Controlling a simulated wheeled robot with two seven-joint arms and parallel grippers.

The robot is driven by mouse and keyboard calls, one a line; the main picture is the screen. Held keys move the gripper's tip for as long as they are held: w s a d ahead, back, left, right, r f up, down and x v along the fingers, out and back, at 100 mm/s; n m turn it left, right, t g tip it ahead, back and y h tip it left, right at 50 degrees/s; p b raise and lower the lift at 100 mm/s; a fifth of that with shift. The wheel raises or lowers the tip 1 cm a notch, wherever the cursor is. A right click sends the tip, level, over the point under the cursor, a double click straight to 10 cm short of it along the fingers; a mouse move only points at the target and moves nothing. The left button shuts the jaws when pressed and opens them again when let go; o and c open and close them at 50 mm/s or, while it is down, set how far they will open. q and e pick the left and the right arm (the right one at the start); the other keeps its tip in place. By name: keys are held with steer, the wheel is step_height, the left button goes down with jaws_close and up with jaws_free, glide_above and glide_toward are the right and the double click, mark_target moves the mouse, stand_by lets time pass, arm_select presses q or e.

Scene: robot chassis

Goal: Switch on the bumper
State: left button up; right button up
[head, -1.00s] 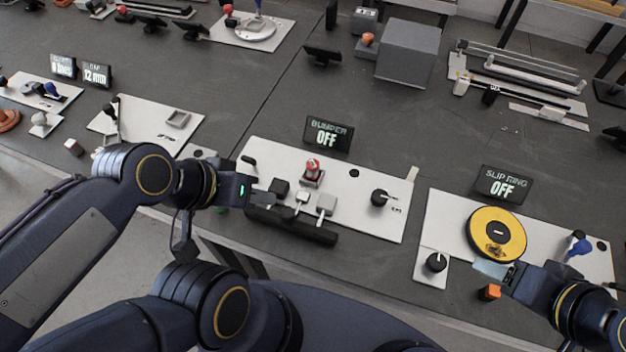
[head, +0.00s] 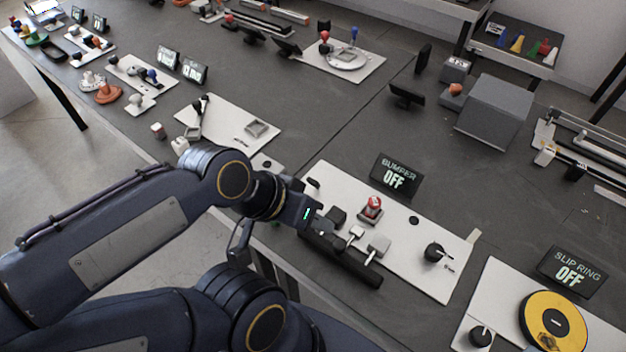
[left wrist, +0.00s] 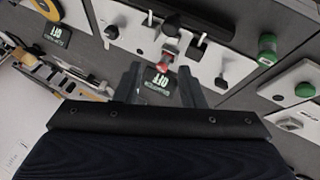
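My left gripper (head: 325,221) is over the panel's left end, left of the red button. In the left wrist view my left gripper (left wrist: 159,84) has its fingers apart, with nothing held between them. The display (left wrist: 160,84) and red button (left wrist: 168,57) show beyond them. My right gripper is out of view.
The slip ring unit with a yellow disc (head: 553,322) and an OFF display (head: 572,271) stands at the right. A grey box (head: 495,112) sits behind the bumper display. Other panels stand at the left and back. The dark table has clear room around the display.

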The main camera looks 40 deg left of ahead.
arm_select(q)
steer(key=shift+w+a+m, duration=0.1)
steer(key=shift+a+m, duration=0.05)
steer(key=shift+m, duration=0.15)
steer(key=c, duration=0.5)
steer(key=shift+w+a+r+m+y+p, duration=0.1)
steer(key=shift+w+a+m+y+p, duration=0.25)
steer(key=shift+m, duration=0.35)
steer(key=shift+c, duration=1.1)
steer(key=a+m, duration=0.1)
steer(key=m, duration=0.1)
steer(key=w+a+m+g+y+p, duration=0.1)
steer(key=m, duration=0.1)
steer(key=w+a+m+p, duration=0.1)
steer(key=m, duration=0.2)
steer(key=shift+y, duration=0.25)
jaws_close()
steer(key=w+a+f+m+g+p, duration=0.1)
steer(key=w+a+f+m+p, duration=0.1)
steer(key=m, duration=1.2)
steer(key=w+a+f+m+g+y+p, duration=0.1)
steer(key=w+a+f+m+g+p, duration=0.1)
steer(key=m, duration=1.2)
steer(key=w+a+f+p, duration=0.1)
steer(key=w+a+p, duration=0.1)
steer(key=a, duration=0.1)
steer(key=shift+a+f+m+g+y, duration=0.3)
steer(key=shift+a+f, duration=0.05)
steer(key=shift+w, duration=0.1)
